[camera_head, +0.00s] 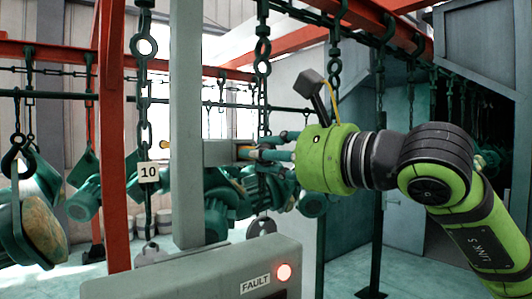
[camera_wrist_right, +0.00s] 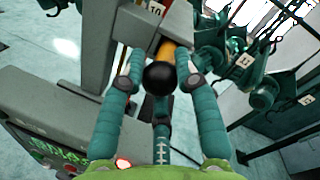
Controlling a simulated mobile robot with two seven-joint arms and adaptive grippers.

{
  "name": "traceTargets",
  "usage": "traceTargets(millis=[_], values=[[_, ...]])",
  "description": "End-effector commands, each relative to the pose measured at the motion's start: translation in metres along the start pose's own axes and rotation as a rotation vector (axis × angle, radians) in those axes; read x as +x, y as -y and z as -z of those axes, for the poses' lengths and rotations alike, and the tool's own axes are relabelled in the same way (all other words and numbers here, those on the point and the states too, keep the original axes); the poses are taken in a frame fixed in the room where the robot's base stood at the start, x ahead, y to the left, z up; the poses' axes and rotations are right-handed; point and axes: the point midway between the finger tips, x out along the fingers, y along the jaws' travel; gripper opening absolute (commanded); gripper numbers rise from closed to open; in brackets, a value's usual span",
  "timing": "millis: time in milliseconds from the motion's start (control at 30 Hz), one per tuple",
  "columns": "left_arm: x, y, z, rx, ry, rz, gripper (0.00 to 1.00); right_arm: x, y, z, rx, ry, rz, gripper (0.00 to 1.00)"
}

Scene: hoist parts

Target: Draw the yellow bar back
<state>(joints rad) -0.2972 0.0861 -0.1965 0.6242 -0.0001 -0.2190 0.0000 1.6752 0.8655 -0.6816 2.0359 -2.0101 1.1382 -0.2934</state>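The yellow bar (camera_wrist_right: 168,50) sticks out of a grey housing (camera_wrist_right: 178,22) and ends in a round black knob (camera_wrist_right: 159,77). In the head view a short piece of the bar (camera_head: 244,151) shows between the housing (camera_head: 218,152) and my right gripper (camera_head: 262,154). A yellow tip (camera_head: 165,144) also shows left of the grey post. In the right wrist view my right gripper (camera_wrist_right: 159,68) has its fingers spread around the knob and bar, with narrow gaps at the sides. Contact at the lower finger cannot be told. My left gripper is not in view.
The grey post (camera_head: 187,120) stands behind a control box (camera_head: 225,275) with a lit red FAULT lamp (camera_head: 284,272). A chain with a "10" tag (camera_head: 149,173) hangs left of it. Several teal hoists and hooks hang around. A red upright (camera_head: 112,130) stands at left.

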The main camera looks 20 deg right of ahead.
Motion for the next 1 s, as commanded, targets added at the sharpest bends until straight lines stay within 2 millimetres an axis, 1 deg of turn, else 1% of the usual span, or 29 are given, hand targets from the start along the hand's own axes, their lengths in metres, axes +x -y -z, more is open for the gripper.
traceTargets(millis=[33, 100, 200, 267, 367, 467, 633, 800, 900, 1000], values=[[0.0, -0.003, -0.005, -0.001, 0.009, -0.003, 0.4, 0.0, 0.001, -0.001, 0.0, 0.003, 0.002, 0.0], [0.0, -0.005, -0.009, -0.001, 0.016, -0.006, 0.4, 0.0, 0.001, -0.001, 0.0, 0.004, 0.002, 0.0], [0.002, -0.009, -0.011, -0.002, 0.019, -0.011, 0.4, -0.004, 0.0, -0.002, 0.0, 0.005, 0.003, 0.0], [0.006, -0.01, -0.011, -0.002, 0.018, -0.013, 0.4, -0.009, -0.001, -0.002, 0.0, 0.006, 0.004, 0.0], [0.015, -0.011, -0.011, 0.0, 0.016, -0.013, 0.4, -0.025, -0.004, -0.004, -0.002, 0.007, 0.006, 0.0], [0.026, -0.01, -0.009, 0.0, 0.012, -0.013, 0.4, -0.047, -0.008, -0.007, -0.004, 0.008, 0.008, 0.0], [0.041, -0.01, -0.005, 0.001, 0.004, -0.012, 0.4, -0.094, -0.013, -0.015, -0.005, 0.006, 0.008, 0.0], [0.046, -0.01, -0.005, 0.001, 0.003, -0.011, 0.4, -0.139, -0.016, -0.024, -0.005, 0.007, 0.008, 0.0], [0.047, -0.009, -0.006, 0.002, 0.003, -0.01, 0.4, -0.161, -0.018, -0.028, -0.006, 0.005, 0.006, 0.0], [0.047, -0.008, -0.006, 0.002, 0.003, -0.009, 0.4, -0.178, -0.02, -0.03, -0.004, 0.005, 0.005, 0.0]])
